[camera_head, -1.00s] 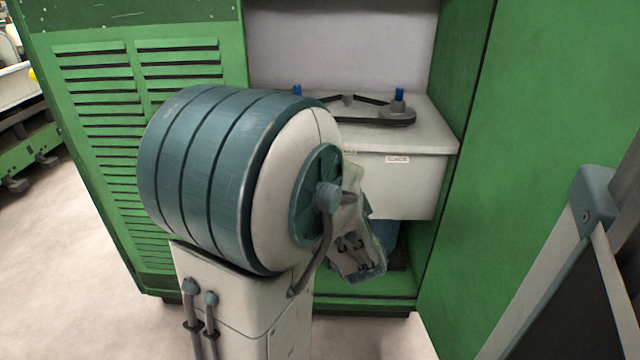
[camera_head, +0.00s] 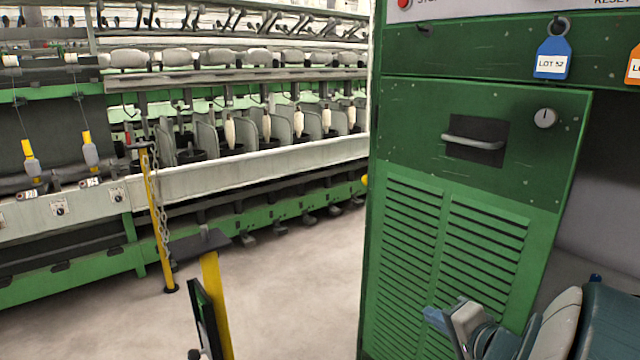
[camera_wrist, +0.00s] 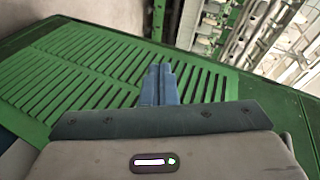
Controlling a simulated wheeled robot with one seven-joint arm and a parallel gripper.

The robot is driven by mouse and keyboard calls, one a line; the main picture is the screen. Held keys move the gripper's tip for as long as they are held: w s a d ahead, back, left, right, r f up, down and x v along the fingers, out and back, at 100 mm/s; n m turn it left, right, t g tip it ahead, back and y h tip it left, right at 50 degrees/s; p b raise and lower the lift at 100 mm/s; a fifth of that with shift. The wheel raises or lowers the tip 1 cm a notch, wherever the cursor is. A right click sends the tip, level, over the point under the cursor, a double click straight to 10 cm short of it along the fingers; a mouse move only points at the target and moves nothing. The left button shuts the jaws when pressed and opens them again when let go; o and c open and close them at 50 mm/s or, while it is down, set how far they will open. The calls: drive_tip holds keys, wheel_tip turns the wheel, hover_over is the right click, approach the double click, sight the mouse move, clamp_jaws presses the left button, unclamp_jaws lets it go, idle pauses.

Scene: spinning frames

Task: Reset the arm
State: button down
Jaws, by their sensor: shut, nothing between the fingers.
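My gripper (camera_wrist: 158,84) shows in the wrist view with its two blue fingers pressed together and nothing between them. It points toward the louvred panel of the green cabinet (camera_wrist: 75,72). I cannot tell the distance to the panel. In the head view my gripper (camera_head: 435,320) shows small at the lower right, in front of the louvres of the same cabinet (camera_head: 470,135). My folded arm reaches in behind it from the bottom right corner, and most of it is cut off.
A long spinning frame (camera_head: 240,160) runs along the back left. A yellow post with a chain (camera_head: 152,220) and a nearer yellow post (camera_head: 216,300) stand on the floor before it. A blue tag (camera_head: 553,58) hangs on the cabinet. The pale floor (camera_head: 290,270) between is clear.

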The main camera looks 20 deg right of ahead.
drive_tip(key=s+a+r+n+g+y+p, duration=0.2)
drive_tip(key=a+r+n+g+p, duration=0.2)
drive_tip(key=a+r+p, duration=0.4)
drive_tip(key=s+a+r+n+g+y+p, duration=0.25)
drive_tip(key=a+n+g+p, duration=0.2)
drive_tip(key=a, duration=0.55)
drive_tip(key=s+r+n+g+h+p, duration=0.1)
drive_tip(key=r+n+h+p, duration=0.1)
drive_tip(key=r+p, duration=0.4)
drive_tip(key=s+a+r+n+g+h+p, duration=0.1)
drive_tip(key=s+r+n+h+p, duration=0.1)
drive_tip(key=r+h+p, duration=0.2)
wheel_tip(320, 180, up, 3)
drive_tip(key=p, duration=0.2)
drive_tip(key=shift+a+p, duration=0.2)
drive_tip(key=shift+p, duration=0.2)
drive_tip(key=shift+s+a+n+g+h, duration=0.1)
drive_tip(key=shift+n+g+h, duration=0.15)
drive_tip(key=shift+n, duration=0.1)
